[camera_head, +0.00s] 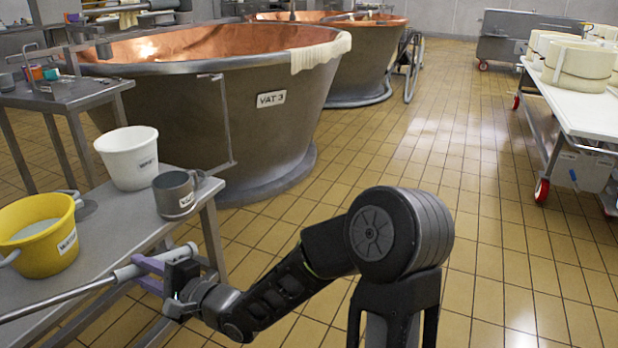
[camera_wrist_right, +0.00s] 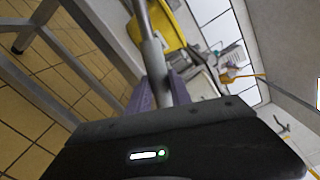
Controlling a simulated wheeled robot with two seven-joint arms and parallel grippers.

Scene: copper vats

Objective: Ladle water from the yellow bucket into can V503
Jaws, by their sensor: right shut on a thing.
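The yellow bucket (camera_head: 62,252) stands on the steel table at the left, with pale liquid (camera_head: 35,229) inside. A grey metal can (camera_head: 175,196) with a handle and a small white label stands at the table's right edge; I cannot read its label. My right gripper (camera_head: 150,272), with purple fingers, is shut on a long grey rod-like handle (camera_head: 85,287). The handle runs off the left edge of the head view, so its far end is hidden. In the right wrist view the handle (camera_wrist_right: 153,55) lies between the fingers (camera_wrist_right: 160,92). My left gripper is not in view.
A white bucket (camera_head: 128,160) stands behind the can on the steel table (camera_head: 125,222). A small grey object (camera_head: 84,207) lies beside the yellow bucket. The big copper vat (camera_head: 225,110), labelled VAT 3, stands beyond.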

